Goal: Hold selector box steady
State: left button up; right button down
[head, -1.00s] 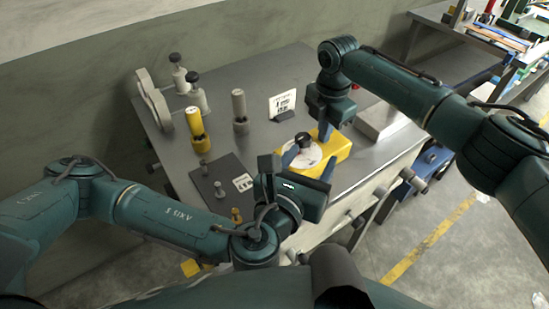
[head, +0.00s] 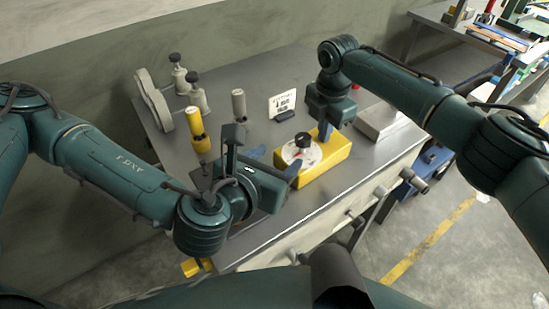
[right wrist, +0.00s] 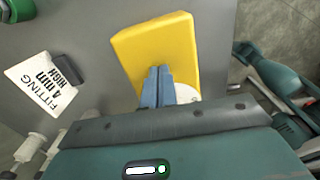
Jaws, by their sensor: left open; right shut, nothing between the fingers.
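The yellow selector box (head: 330,160) sits on the grey bench near its front edge. A white dial with a black knob (head: 302,141) is on its top, with a small red mark beside the knob. My left gripper (head: 273,160) is open and empty, just left of the box and apart from the knob. My right gripper (head: 325,131) is shut with nothing between its fingers. Its blue fingertips are at the box top, behind the dial. In the right wrist view the shut fingers (right wrist: 158,86) overlap the yellow box (right wrist: 155,45) and partly hide the dial (right wrist: 186,93); contact is unclear.
A white sign (head: 282,104) with a dark base stands behind the box. A flat grey block (head: 380,120) lies at the right. My left arm hides the bench's front left.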

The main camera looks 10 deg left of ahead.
jog(key=shift+d+f, duration=0.1)
jog(key=shift+f, duration=0.15)
notch_tip(320, 180, up, 2)
jog(key=shift+w, duration=0.1)
jog(key=shift+r, duration=1.6)
jog(key=shift+r, duration=0.1)
jog(key=shift+r, duration=1.45)
notch_tip(320, 180, up, 2)
jog(key=shift+r, duration=0.2)
jog(key=shift+r, duration=0.1)
